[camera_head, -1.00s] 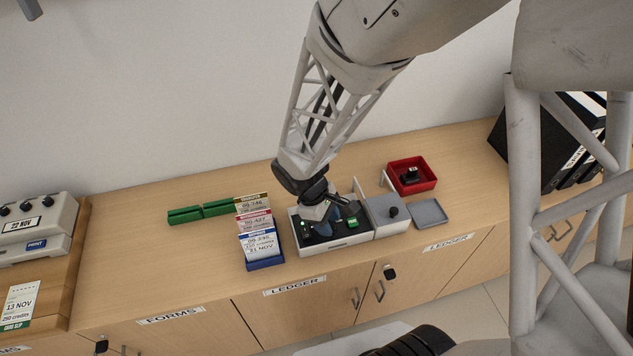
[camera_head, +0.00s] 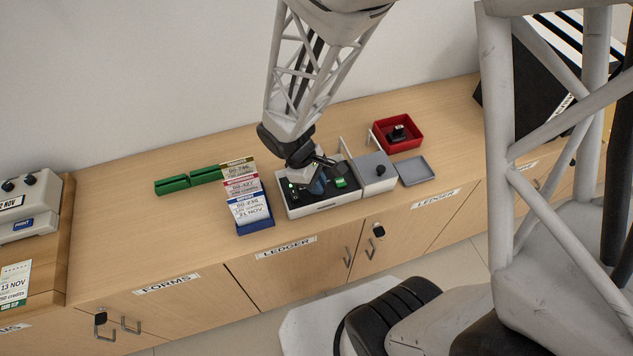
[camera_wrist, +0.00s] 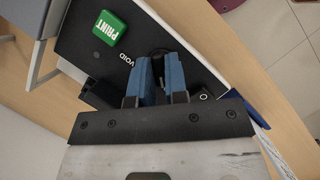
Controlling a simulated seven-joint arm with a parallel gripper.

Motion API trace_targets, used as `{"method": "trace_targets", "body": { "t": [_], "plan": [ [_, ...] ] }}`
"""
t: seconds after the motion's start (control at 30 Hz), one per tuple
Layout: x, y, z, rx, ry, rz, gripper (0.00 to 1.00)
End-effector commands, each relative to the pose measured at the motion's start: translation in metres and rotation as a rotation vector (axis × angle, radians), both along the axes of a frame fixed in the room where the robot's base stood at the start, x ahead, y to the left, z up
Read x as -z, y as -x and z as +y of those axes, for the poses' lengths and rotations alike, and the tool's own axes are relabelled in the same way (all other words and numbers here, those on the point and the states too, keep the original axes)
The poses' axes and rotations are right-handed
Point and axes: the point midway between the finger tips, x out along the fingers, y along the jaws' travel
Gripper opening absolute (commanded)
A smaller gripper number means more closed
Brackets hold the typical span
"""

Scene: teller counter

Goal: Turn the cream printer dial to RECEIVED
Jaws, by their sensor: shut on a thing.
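The cream printer (camera_head: 322,204) with a dark top stands on the counter. Its green PRINT button (camera_head: 340,183) also shows in the wrist view (camera_wrist: 109,28). My gripper (camera_head: 317,186) points down onto the printer's top, left of the button. In the wrist view its blue fingertips (camera_wrist: 159,63) are shut on a dark part that looks like the dial (camera_wrist: 158,51), mostly hidden between and behind them. The word VOID shows beside the fingers. The RECEIVED label and the dial's pointer cannot be made out.
A rack of slips (camera_head: 252,222) stands left of the printer, with green holders (camera_head: 190,180) behind it. A grey block with a black knob (camera_head: 374,176) adjoins it on the right. A red tray (camera_head: 411,143) and a grey tray (camera_head: 416,171) lie beyond. Another printer (camera_head: 30,215) stands far left.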

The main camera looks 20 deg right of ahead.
Motion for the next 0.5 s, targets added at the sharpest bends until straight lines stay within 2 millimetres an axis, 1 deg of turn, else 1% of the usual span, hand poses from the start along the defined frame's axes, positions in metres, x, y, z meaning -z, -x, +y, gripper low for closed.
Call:
{"method": "trace_targets", "body": {
  "t": [0.27,0.5],
  "plan": [
    [0.0017,0.0007,-0.0012,0.086,0.0,0.003,0.0],
    [0.002,0.0009,-0.0018,0.247,0.001,0.005,0.0]
  ]
}}
